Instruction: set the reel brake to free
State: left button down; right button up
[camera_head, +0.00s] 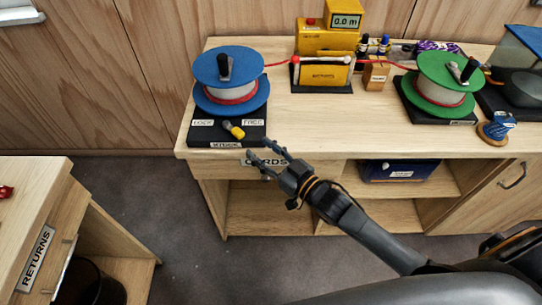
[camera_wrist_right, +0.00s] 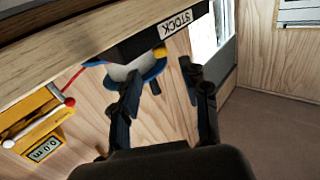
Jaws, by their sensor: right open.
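The blue reel (camera_head: 230,80) stands on a black base (camera_head: 198,137) at the left of the bench, with a STOCK label (camera_head: 226,145) on its front. The brake lever (camera_head: 236,131) has a yellow knob and sits between the LOCK label (camera_head: 203,123) and the FREE label (camera_head: 252,122), its knob pointing toward the lower right. My right gripper (camera_head: 258,149) is open and empty, just in front of the base and to the right of the knob in the head view. In the right wrist view the reel (camera_wrist_right: 147,72) shows upside down beyond the open fingers (camera_wrist_right: 152,75). My left gripper is out of view.
A yellow measuring device (camera_head: 326,72) stands right of the reel, with a red cord running through it to a green reel (camera_head: 440,82). A RETURNS cabinet (camera_head: 40,215) stands at lower left. The bench's front edge lies below my right gripper's fingers.

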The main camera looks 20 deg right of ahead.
jog(key=shift+v, duration=1.5)
